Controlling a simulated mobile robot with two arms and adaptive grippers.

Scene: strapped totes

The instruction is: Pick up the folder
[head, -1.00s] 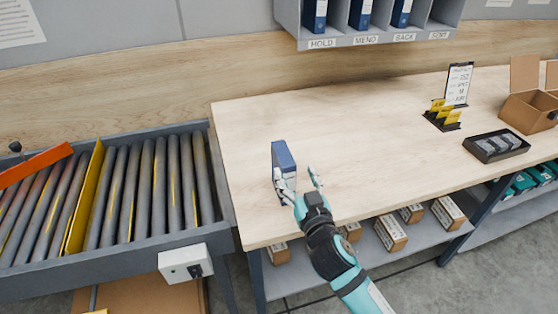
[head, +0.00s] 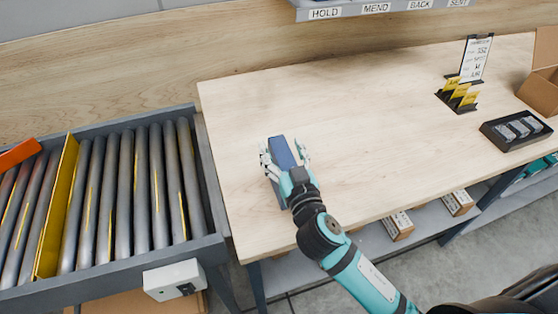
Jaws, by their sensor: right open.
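The folder (head: 281,152) is a blue, box-like binder standing on the wooden table near its left front part. My right gripper (head: 285,156) is at the folder, with one finger on its left side and the other on its right side. The fingers are open around it. Whether they touch its sides I cannot tell. The hand hides part of the folder's near side. My left gripper is not in view.
A roller conveyor (head: 120,190) with a yellow divider (head: 58,205) stands left of the table (head: 380,120). A sign stand (head: 476,60), a black tray (head: 515,130) and a cardboard box (head: 543,92) are at the right. The table's middle is clear. A labelled shelf (head: 390,8) hangs above.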

